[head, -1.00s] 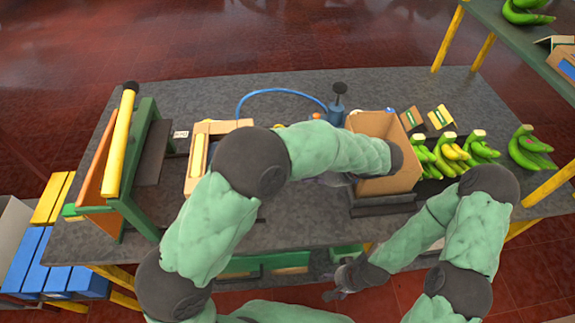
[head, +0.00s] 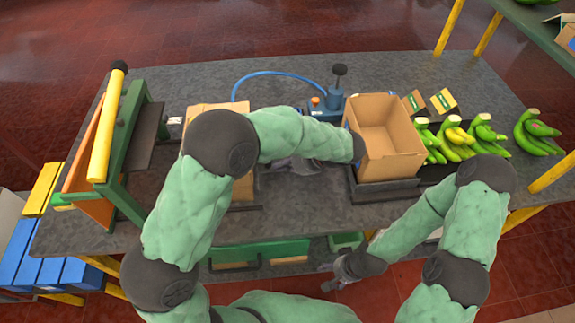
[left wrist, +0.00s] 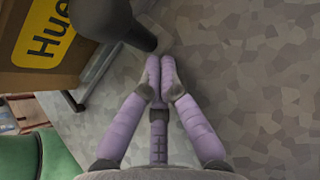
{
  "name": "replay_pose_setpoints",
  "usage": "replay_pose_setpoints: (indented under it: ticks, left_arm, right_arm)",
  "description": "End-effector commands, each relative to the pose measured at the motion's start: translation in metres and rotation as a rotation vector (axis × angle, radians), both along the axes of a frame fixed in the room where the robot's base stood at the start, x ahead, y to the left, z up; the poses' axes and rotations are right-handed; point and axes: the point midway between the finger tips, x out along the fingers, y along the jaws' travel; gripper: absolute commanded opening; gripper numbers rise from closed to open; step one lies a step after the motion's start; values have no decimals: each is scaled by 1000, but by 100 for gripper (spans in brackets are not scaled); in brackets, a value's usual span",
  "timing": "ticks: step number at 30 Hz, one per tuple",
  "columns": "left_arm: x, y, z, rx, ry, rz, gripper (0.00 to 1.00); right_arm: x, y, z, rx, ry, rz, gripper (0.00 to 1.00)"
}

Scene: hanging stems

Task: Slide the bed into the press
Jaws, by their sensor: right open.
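The press (head: 130,130), a green frame with a yellow roller bar and an orange panel, stands at the left end of the bench. A cardboard-coloured box (head: 243,187) sits on a dark base (head: 250,211), probably the bed, right of the press. My left arm hides much of both. My left gripper (head: 290,165) is just right of them, low over the bench. In the left wrist view its fingers (left wrist: 160,62) are together and empty, beside a dark rounded handle (left wrist: 115,22) in front of the yellow-labelled box (left wrist: 38,60). My right gripper (head: 343,277) is open, before the bench's front edge.
An open cardboard box (head: 388,140) stands on a dark tray to the right, with green bananas (head: 455,140) beyond it. A blue device (head: 330,105) with a hose is at the back. Green crates (head: 262,254) are under the bench. The bench behind the hose is clear.

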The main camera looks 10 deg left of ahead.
Motion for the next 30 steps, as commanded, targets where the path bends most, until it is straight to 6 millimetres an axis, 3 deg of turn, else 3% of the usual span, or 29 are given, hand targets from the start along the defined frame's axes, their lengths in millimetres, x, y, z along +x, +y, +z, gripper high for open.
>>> replay_pose_setpoints:
  ticks: [10,21,30]
  left_arm:
    - [-1,4,1,0,1,1,0]
    - [-21,75,3,1,1,4,0]
    - [-24,84,0,0,0,0,0]
  right_arm:
    - [0,0,2,0,0,0,67]
    - [0,0,29,0,-1,0,67]
    - [0,0,29,0,0,0,67]
